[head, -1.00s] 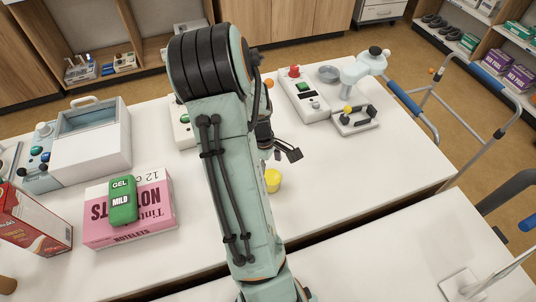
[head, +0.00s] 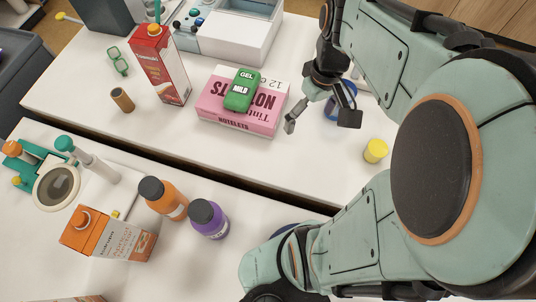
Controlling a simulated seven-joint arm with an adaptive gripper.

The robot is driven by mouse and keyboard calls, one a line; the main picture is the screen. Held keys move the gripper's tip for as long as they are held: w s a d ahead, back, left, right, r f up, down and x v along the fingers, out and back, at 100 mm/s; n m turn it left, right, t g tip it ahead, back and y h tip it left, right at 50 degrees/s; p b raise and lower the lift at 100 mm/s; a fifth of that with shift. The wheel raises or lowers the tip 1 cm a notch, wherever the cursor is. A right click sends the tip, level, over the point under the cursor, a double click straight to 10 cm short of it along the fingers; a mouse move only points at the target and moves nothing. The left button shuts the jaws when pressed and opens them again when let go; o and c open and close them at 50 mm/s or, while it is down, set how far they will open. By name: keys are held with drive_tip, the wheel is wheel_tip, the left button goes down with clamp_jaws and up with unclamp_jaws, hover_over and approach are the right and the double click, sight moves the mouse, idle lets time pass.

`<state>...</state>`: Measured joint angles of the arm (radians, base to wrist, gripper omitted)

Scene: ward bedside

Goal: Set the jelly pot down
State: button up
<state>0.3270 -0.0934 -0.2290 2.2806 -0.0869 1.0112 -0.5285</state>
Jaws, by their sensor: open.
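A small yellow pot (head: 375,151), the only thing here that looks like the jelly pot, stands upright on the white table (head: 332,180). Its yellow top faces the camera, and nothing touches it. My gripper (head: 320,122) is open with its dark fingers spread and nothing between them. It hangs above the table, to the left of the yellow pot and to the right of the pink box. I cannot tell its exact height.
A green gel pack (head: 242,91) lies on the pink box (head: 229,117). A blue round object (head: 342,103) is partly hidden behind my gripper. A red carton (head: 161,68) stands farther left. Orange (head: 163,199) and purple (head: 208,219) bottles stand on the near table, across a gap.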

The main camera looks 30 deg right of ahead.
drive_tip(key=s+a+r, duration=0.1)
drive_tip(key=s+a, duration=0.6)
drive_tip(key=a, duration=0.5)
drive_tip(key=shift+s+a+r+n, duration=0.25)
drive_tip(key=shift+s+r+n, duration=0.05)
drive_tip(key=shift+r, duration=0.05)
